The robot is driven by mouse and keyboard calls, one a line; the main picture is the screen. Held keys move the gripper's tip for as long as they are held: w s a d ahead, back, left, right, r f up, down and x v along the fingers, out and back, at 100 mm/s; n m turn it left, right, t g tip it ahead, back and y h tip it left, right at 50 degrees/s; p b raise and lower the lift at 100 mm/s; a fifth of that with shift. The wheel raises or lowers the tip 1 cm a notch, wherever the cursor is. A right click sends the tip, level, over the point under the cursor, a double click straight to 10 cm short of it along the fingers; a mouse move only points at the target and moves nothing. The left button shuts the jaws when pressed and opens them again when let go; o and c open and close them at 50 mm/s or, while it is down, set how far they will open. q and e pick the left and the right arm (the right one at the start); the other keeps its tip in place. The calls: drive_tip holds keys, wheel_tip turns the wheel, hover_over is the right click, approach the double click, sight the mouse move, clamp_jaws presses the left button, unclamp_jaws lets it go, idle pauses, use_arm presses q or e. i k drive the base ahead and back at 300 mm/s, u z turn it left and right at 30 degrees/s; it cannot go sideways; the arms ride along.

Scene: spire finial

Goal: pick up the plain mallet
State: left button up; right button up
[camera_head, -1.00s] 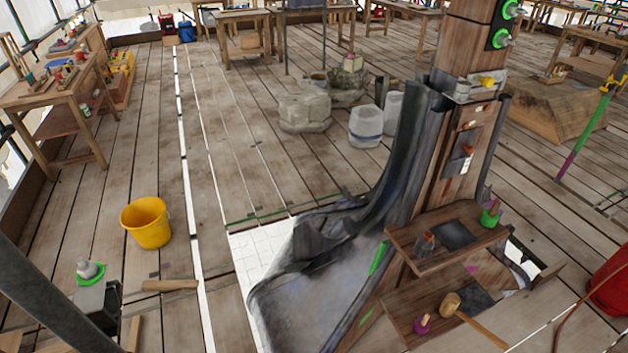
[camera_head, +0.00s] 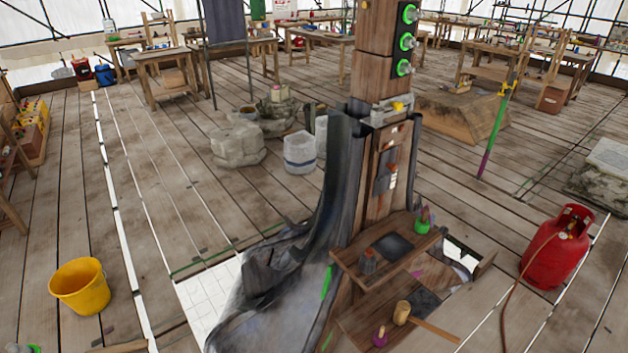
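A wooden mallet (camera_head: 402,312) lies on the lower wooden shelf (camera_head: 366,322) at the foot of the spire post. Its pale round head is on the shelf and its handle points right and towards me, past the shelf's edge. No mark shows on it at this size. Neither of my grippers shows in the head view.
The upper shelf (camera_head: 345,262) holds a small grey item and a green pot (camera_head: 422,222). A red gas cylinder (camera_head: 556,247) with a hose stands at the right. A yellow bucket (camera_head: 80,287) stands at the left. Dark sheeting (camera_head: 285,290) drapes left of the post.

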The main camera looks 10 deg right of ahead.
sight(402, 309)
drive_tip(key=z, duration=1.4)
